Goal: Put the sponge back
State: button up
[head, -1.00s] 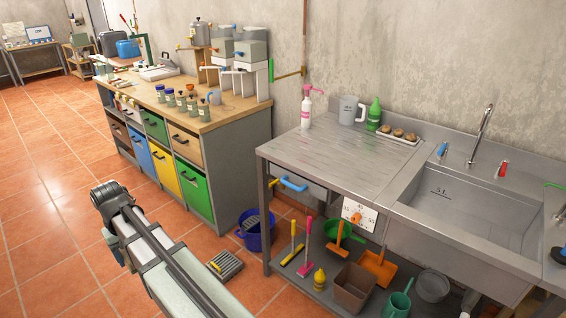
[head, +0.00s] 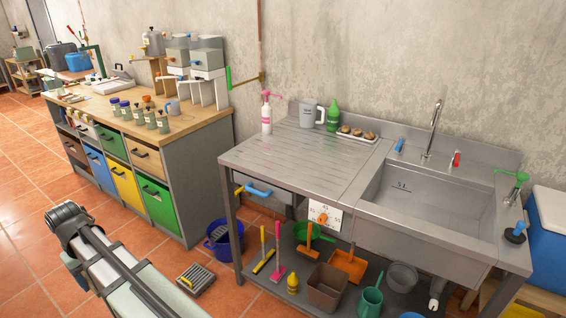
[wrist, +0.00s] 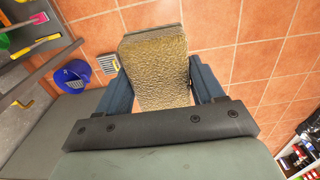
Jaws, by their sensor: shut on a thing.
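In the wrist view my gripper (wrist: 154,64) is shut on a sponge (wrist: 156,80), a thick yellow-brown block with a rough face. Its sides sit between the two dark blue fingers, and it is held over the tiled floor. In the head view my arm reaches in from the lower left, and I cannot make out the sponge there. The steel sink unit (head: 290,160) stands on the right. On its top, by the wall, a small tray (head: 372,139) holds several brownish lumps, too small to identify.
A pink-topped bottle (head: 266,115), a grey jug (head: 307,113) and a green bottle (head: 333,117) stand on the sink unit. A blue bucket (head: 223,240) and a grate (head: 195,280) are on the floor. The steel top's front left is clear.

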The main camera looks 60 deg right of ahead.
jog(key=d+r+m, duration=0.3)
jog(key=d+m, duration=0.2)
jog(key=d, duration=2.4)
notch_tip(320, 180, up, 12)
jog(key=m, duration=1.3)
send_over(252, 152)
jog(key=shift+f, duration=4.8)
jog(key=shift+f, duration=0.1)
jog(key=o, duration=1.4)
